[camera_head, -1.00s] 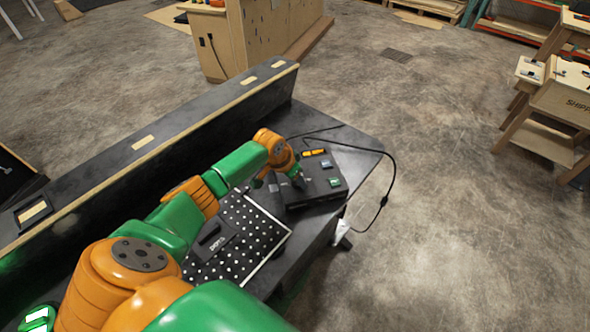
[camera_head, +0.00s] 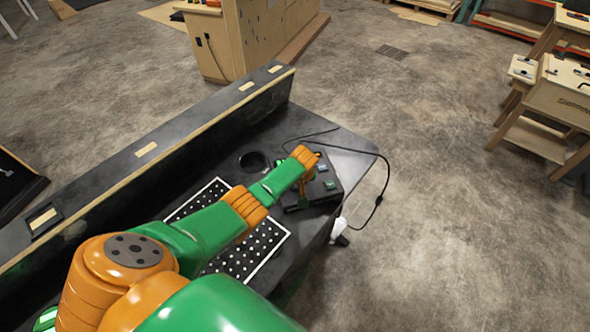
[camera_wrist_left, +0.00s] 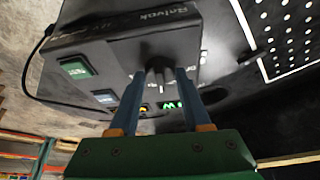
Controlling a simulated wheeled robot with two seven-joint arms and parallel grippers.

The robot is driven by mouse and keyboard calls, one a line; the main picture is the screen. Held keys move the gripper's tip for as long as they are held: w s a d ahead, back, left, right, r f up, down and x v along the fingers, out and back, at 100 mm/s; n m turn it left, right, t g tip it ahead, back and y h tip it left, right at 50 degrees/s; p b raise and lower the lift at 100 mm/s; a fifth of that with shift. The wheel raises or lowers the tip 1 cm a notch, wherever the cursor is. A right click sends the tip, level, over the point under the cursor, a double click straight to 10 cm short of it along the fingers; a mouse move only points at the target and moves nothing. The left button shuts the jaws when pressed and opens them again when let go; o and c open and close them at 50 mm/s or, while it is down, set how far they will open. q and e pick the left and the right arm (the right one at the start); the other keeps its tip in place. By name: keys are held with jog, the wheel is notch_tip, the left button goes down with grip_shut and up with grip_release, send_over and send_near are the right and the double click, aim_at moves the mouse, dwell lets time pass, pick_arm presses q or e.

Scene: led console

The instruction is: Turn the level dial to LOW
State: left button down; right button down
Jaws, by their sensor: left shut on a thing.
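The black console (camera_head: 325,189) stands near the right end of the dark table in the head view; its casing also shows in the left wrist view (camera_wrist_left: 125,48). The level dial (camera_wrist_left: 158,70) is a small dark knob on the console in the wrist view. My left gripper (camera_wrist_left: 157,78) is shut on it, with a blue-grey finger on each side. A lit green display (camera_wrist_left: 173,106) shows just beyond the fingers; one finger partly covers it, so I cannot read it whole. In the head view my arm hides the dial. My right gripper is not in view.
A dark round ring (camera_head: 253,162) lies behind. A black cable (camera_head: 386,172) hangs over the table's edge.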

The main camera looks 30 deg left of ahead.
pick_arm(q)
jog(key=n+b, duration=0.1)
jog(key=n+g+b, duration=0.1)
jog(key=n, duration=0.1)
jog(key=shift+w+d+f+y+b, duration=0.1)
jog(key=shift+w+f+y+b, duration=0.1)
jog(key=shift+y+b, duration=0.15)
jog(key=shift+r+n+g+b, duration=0.1)
jog(key=shift+n+g+b, duration=0.3)
jog(key=shift+n+b, duration=0.7)
jog(key=shift+r+n, duration=0.1)
jog(key=shift+n, duration=0.2)
jog(key=shift+b, duration=0.3)
jog(key=shift+c, duration=1.8)
grip_release()
